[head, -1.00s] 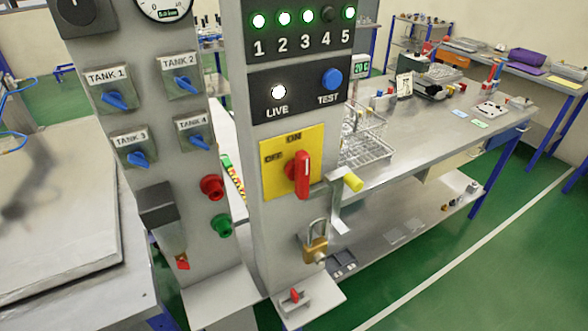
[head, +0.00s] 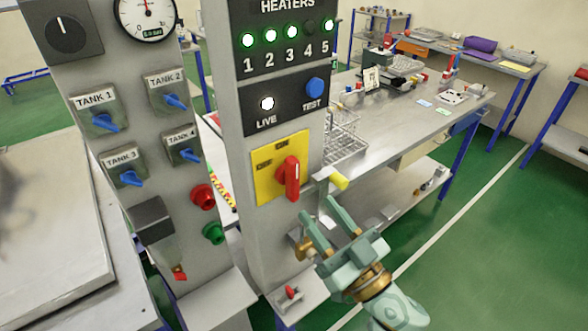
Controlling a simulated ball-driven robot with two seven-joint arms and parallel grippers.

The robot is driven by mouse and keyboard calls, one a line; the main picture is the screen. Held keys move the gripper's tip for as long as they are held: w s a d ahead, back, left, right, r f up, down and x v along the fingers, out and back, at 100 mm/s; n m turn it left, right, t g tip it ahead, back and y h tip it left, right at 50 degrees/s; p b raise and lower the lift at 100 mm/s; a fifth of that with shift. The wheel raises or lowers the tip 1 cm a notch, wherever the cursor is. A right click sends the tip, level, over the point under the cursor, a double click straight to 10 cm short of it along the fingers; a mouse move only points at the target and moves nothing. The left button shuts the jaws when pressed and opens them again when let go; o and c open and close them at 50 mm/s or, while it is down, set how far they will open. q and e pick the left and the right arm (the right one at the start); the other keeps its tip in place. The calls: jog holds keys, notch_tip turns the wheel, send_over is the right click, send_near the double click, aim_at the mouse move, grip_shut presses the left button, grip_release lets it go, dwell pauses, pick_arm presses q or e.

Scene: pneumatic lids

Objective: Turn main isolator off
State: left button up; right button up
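The main isolator is a red rotary handle (head: 291,179) on a yellow plate (head: 266,182) marked ON and OFF, on the front of the grey heater column. The handle stands upright, its upper end toward ON. The LIVE lamp (head: 267,103) above it is lit white. My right gripper (head: 319,219) is below and right of the handle, apart from it, with its two pale green fingers spread and nothing between them. It hides most of the brass padlock (head: 302,249). My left gripper is not in view.
A small red switch (head: 291,292) sits on the column's foot. The tank panel (head: 130,135) stands at left. A bench with a wire basket (head: 342,138) is behind.

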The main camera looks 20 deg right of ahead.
aim_at(297, 180)
jog(key=p+x, duration=0.2)
jog(key=x, duration=0.7)
jog(key=shift+d, duration=0.1)
jog(key=c, duration=0.8)
jog(key=shift+o, duration=0.2)
jog(key=shift+f, duration=0.1)
